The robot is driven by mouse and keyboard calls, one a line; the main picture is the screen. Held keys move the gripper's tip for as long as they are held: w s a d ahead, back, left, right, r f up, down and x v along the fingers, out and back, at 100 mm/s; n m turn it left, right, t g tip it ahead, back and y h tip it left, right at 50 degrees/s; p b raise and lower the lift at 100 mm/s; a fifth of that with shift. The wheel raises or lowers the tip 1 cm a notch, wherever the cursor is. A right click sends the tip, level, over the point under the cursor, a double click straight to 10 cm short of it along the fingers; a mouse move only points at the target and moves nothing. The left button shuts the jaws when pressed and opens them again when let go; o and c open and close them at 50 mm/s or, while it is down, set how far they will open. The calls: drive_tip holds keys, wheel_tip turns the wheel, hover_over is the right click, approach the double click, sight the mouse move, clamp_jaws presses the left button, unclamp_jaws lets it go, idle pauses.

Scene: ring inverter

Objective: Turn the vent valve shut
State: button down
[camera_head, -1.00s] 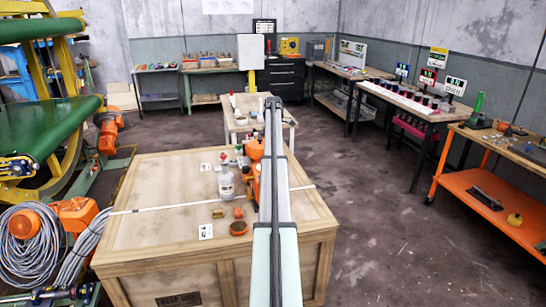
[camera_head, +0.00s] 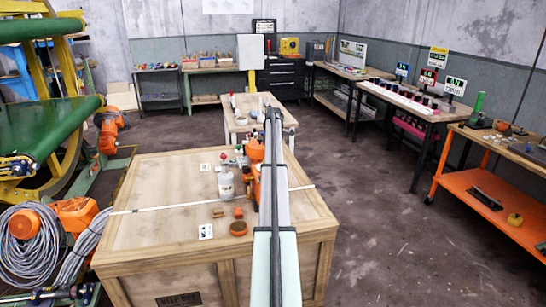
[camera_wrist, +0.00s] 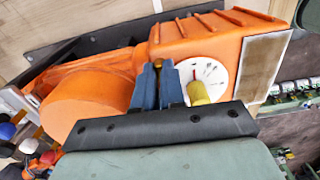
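An orange housing (camera_wrist: 222,41) fills much of the wrist view and carries a white round dial (camera_wrist: 216,72) with dark marks and a red line. A yellow knob (camera_wrist: 198,92) stands out from the dial, just right of my gripper. I cannot tell whether this knob is the vent valve. My gripper (camera_wrist: 158,72) has two dark blue fingers close together in front of the housing, and they look shut. I see nothing clearly held; a small orange-yellow piece shows at their tips. In the head view the orange unit (camera_head: 255,150) is partly hidden behind my arm.
A wooden crate (camera_head: 150,240) bears a bottle (camera_head: 226,187), a round orange-brown piece (camera_head: 238,228) and small blocks. A light table (camera_head: 236,122) stands behind. An orange cart (camera_head: 490,190) stands right. Red, blue and white knobs show at the wrist view's lower left.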

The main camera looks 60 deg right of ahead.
idle(0.5)
drive_tip(key=m, duration=1.3)
drive_tip(key=shift+m, duration=2.2)
drive_tip(key=c, duration=1.5)
unclamp_jaws()
